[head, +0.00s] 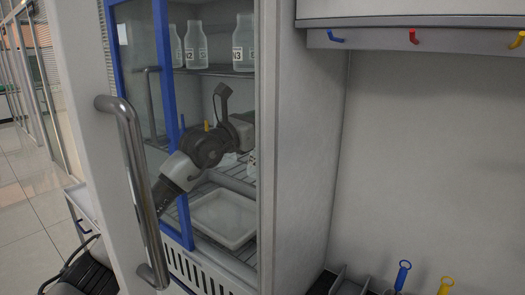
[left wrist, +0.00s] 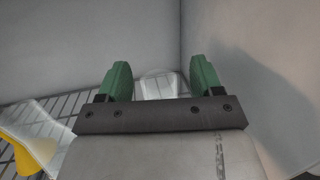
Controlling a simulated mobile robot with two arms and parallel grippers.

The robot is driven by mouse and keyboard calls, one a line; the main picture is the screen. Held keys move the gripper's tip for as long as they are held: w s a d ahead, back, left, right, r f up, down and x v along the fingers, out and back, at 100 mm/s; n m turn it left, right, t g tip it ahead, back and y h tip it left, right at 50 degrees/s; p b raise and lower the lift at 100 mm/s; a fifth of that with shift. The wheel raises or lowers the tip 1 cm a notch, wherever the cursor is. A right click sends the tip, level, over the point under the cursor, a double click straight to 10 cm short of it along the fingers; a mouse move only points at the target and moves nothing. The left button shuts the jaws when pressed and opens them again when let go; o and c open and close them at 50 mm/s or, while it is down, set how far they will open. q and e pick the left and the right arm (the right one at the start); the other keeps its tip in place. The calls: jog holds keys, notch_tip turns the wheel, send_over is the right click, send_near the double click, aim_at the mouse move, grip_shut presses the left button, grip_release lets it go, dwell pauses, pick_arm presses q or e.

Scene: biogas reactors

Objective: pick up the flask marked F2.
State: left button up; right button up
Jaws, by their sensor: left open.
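My left gripper (left wrist: 160,78) is open in the left wrist view, its two green fingers apart. A clear flask (left wrist: 158,86) stands just beyond and between the fingertips, partly hidden by the gripper body; I cannot read a mark on it. In the head view my left arm reaches into the cabinet, and its gripper is hidden behind the cabinet's right side. Part of a flask (head: 252,163) with a label shows on the wire shelf there, its mark cut off. No F2 mark is readable.
Bottles marked N2 (head: 196,44) and N3 (head: 243,43) stand on the upper shelf. A white tray (head: 223,219) lies below my arm. The cabinet's blue-framed door (head: 161,30) and metal handle (head: 137,190) are close by. A yellow object (left wrist: 25,156) is at the wrist view's lower left.

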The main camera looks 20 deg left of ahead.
pick_arm(q)
jog(key=shift+a, duration=0.1)
grip_shut()
dwell(0.3)
